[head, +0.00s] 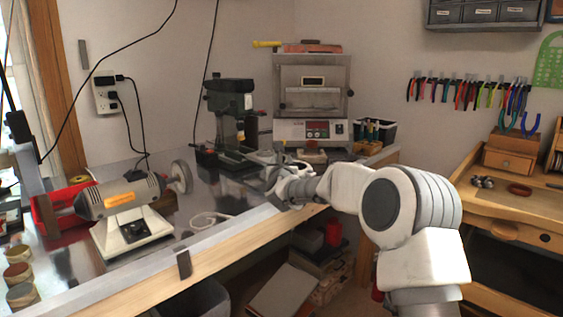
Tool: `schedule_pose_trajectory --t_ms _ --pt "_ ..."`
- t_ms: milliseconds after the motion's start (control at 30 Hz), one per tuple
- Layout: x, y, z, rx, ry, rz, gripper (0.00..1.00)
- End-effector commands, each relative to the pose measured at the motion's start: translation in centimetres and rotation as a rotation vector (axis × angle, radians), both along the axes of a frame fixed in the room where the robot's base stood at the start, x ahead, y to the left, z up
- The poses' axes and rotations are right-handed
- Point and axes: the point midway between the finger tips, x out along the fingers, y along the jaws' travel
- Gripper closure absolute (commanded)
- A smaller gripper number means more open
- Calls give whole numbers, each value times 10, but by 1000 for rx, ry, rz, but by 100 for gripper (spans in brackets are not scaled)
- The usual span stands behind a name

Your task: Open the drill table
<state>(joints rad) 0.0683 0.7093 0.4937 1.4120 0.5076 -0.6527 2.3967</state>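Which part is meant by the drill table is not clear from this view; no open drawer or lid shows on the bench. My gripper (272,172) is over the bench's right part, just in front of and to the right of the drill press base. My arm reaches it from the right. The fingers are small and partly merged with grey parts behind them, so their opening and any contact cannot be made out.
A polishing motor (125,205), a white cord (210,220) and red bins (55,205) are on the bench's left. The oven (312,95) stands behind my gripper. Boxes (290,290) lie under the bench. A wooden workbench (500,215) stands at right, with pliers (470,92) above.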

Motion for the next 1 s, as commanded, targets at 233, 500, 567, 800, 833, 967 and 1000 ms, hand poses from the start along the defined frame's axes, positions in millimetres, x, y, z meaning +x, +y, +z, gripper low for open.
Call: schedule_pose_trajectory --t_ms 233,500,567,800,833,967,1000 --pt "0 0 0 0 0 0 43" --pt "-7 0 0 -1 0 0 43" --pt "-13 0 0 -1 1 1 43" --pt "-49 0 1 -1 0 0 43" --pt "-54 0 0 -1 1 0 43" --pt "-76 0 1 -2 0 1 43" --pt "-83 0 1 -2 0 0 43"
